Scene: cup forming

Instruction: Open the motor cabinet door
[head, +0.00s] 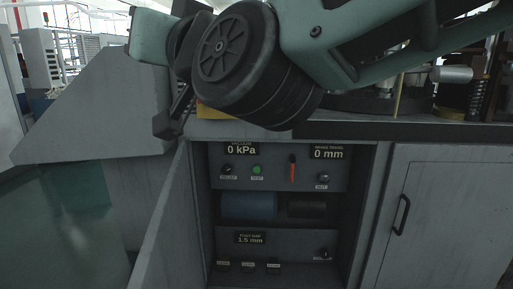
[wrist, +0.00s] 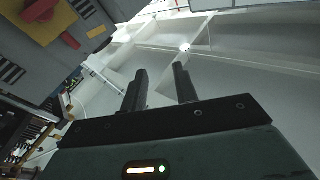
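In the head view a cabinet bay stands open, with its grey door (head: 166,232) swung out to the left. Inside is a blue motor-like cylinder (head: 248,206) beside a dark cylinder (head: 307,209), between an upper control panel (head: 275,172) and a lower panel (head: 290,241). To the right is a shut door (head: 440,235) with a black handle (head: 401,214). My gripper (wrist: 159,88) is open in the wrist view, its two dark fingers apart with nothing between them. In the head view my arm hides much of the area above the open bay.
A sloped grey panel (head: 100,110) stands left of the open door. Machinery (head: 455,95) sits on the bench top above the shut door. Floor (head: 55,215) shows clear at the left. The wrist view shows pale shelving or frames (wrist: 190,40).

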